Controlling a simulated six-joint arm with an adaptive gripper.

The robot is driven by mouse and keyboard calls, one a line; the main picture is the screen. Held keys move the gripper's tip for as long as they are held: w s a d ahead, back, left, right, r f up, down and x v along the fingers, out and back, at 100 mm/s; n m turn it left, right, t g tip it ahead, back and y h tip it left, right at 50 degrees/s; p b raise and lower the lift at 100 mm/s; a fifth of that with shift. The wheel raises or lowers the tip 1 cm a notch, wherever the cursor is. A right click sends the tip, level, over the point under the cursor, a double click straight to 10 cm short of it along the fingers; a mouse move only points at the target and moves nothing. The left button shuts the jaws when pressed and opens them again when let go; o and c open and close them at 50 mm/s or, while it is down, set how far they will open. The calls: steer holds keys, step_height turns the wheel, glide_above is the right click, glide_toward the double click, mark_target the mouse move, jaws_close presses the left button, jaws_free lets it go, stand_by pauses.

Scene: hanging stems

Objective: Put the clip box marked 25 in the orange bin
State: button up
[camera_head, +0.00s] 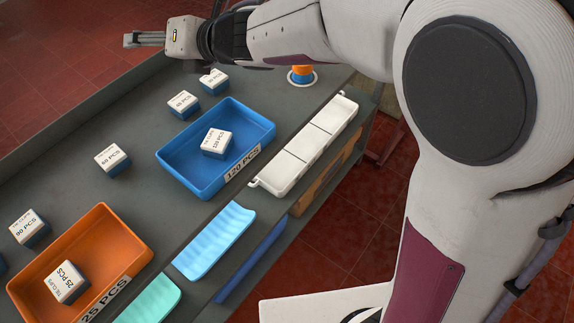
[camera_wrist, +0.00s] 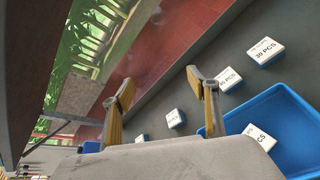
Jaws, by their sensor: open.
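The clip box marked 25 PCS (camera_head: 65,284), white-topped with a dark blue base, lies inside the orange bin (camera_head: 101,219). The bin is at the lower left of the head view and carries a 25 PCS label on its front. My gripper (camera_head: 131,40) is far from both, at the top left of the head view, above the far end of the bench. In the wrist view my gripper's two fingers stand apart with nothing between them (camera_wrist: 160,79). I cannot make out the orange bin in the wrist view.
A blue bin (camera_head: 171,158) labelled 120 PCS holds a 120 PCS box (camera_head: 217,141). Other boxes, including 90 PCS (camera_head: 29,227) and 60 PCS (camera_head: 112,158), sit along the bench. A white lidded case (camera_head: 306,147) and light blue tray (camera_head: 214,241) line the near edge.

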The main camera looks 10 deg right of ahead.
steer(key=d+r+m+t+h, duration=0.25)
steer(key=d+m, duration=0.35)
steer(key=d, duration=0.3)
steer(key=d+r+m+t+h, duration=0.1)
steer(key=d+m+h, duration=0.3)
steer(key=d+m, duration=0.3)
steer(key=s+d+m+h, duration=0.2)
steer(key=s+d+m, duration=0.15)
steer(key=d, duration=0.25)
steer(key=s+d+m+h, duration=0.2)
steer(key=s+d+m, duration=0.1)
steer(key=d+m, duration=0.25)
steer(key=s+d+f+m+g, duration=0.2)
steer(key=s+m, duration=0.3)
steer(key=s, duration=0.3)
steer(key=s+d+f+m+g, duration=0.2)
steer(key=s+f+m, duration=0.3)
steer(key=s, duration=0.3)
steer(key=s+d+f+m+g, duration=0.2)
steer(key=s+f+m, duration=0.1)
steer(key=s+m, duration=0.3)
steer(key=shift+s+d+f+g, duration=0.3)
steer(key=shift+s+g, duration=0.05)
steer(key=shift+s, duration=0.7)
